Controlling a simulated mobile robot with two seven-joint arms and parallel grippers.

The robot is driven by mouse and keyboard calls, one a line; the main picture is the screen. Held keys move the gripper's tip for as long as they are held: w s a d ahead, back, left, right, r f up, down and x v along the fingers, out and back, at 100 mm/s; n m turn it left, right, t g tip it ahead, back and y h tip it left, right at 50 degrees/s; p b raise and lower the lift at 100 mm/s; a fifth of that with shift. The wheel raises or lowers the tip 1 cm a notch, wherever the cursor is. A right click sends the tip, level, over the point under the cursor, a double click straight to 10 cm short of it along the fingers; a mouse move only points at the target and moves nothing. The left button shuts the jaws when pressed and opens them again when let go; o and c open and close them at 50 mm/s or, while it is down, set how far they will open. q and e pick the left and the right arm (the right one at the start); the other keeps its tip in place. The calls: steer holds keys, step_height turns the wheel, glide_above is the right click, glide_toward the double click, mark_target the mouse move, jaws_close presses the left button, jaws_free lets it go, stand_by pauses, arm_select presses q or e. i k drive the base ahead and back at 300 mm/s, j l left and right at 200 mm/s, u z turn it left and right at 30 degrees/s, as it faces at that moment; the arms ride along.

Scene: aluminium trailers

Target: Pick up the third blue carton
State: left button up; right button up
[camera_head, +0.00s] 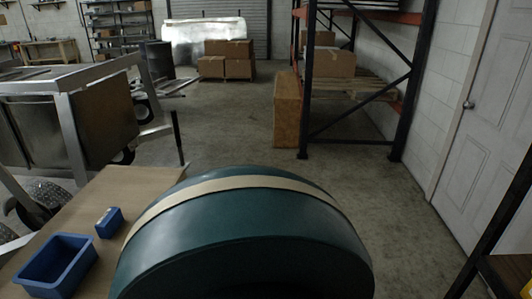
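A small blue carton (109,223) with a small pale mark on its top sits on a brown tabletop (130,185) at the lower left. An open blue bin (27,272) stands on the same tabletop, nearer and to the left of the carton, apart from it. The visible part of the bin's inside looks empty. Only one blue carton shows. Neither of my grippers is in view.
A metal trailer frame (68,130) with wheels stands beyond the tabletop at left. A black and orange rack (308,80) holds cardboard boxes. A tall brown box (287,110) stands beside it. A white door (480,130) is at right. The middle floor is clear.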

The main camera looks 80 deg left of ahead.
mark_target(105, 227)
steer(key=u, duration=3.85)
steer(key=i+l, duration=0.25)
steer(key=i, duration=0.25)
steer(key=i+l, duration=0.25)
steer(key=i, duration=0.2)
steer(key=i+l, duration=0.3)
steer(key=i, duration=0.2)
